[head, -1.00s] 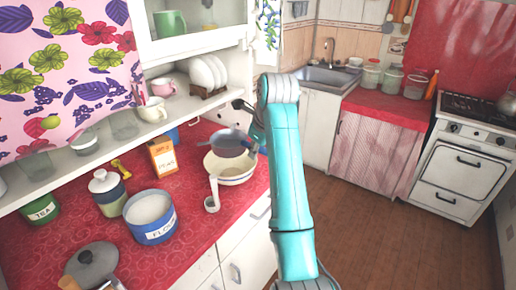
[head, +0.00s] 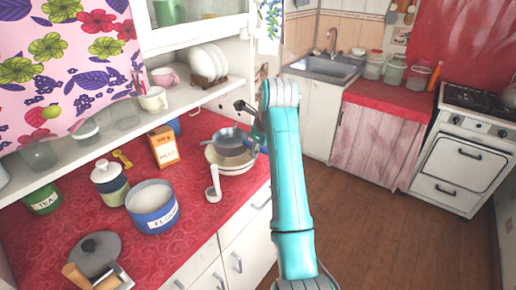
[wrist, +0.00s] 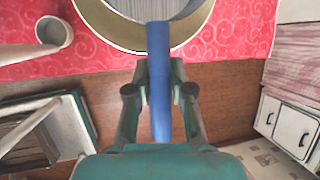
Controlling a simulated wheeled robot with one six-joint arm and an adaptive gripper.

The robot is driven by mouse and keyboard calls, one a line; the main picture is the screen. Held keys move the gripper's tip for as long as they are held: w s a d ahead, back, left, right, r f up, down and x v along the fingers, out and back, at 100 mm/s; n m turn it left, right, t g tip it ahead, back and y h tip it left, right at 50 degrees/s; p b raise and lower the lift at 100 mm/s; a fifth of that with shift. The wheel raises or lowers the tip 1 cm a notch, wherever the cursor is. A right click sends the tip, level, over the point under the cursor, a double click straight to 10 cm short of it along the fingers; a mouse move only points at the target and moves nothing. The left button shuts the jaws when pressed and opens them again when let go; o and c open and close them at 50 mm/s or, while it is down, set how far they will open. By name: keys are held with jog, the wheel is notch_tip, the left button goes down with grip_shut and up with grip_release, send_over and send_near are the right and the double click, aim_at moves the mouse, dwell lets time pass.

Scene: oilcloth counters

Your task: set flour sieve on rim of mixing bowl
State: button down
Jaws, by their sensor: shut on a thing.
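The flour sieve (head: 229,137), a grey pan-shaped sieve, is over the cream mixing bowl (head: 240,170) on the red counter. In the wrist view the sieve's mesh drum (wrist: 150,8) overlaps the bowl's rim (wrist: 92,14). I cannot tell whether it touches the rim. My gripper (wrist: 160,92) is shut on the sieve's blue handle (wrist: 158,50), which points from the bowl toward me. In the head view my gripper is mostly hidden behind my teal arm, just right of the bowl.
A blue-banded flour pot (head: 152,208), an orange box (head: 164,147) and a lidded jar (head: 108,183) stand to the left. A shelf with cups (head: 154,99) hangs over the counter's back.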

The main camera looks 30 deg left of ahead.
jog(key=shift+f, duration=0.15)
jog(key=shift+f, duration=1.05)
jog(key=shift+f, duration=0.15)
jog(key=shift+f, duration=0.6)
jog(key=c, duration=0.9)
grip_release()
jog(key=shift+c, duration=0.2)
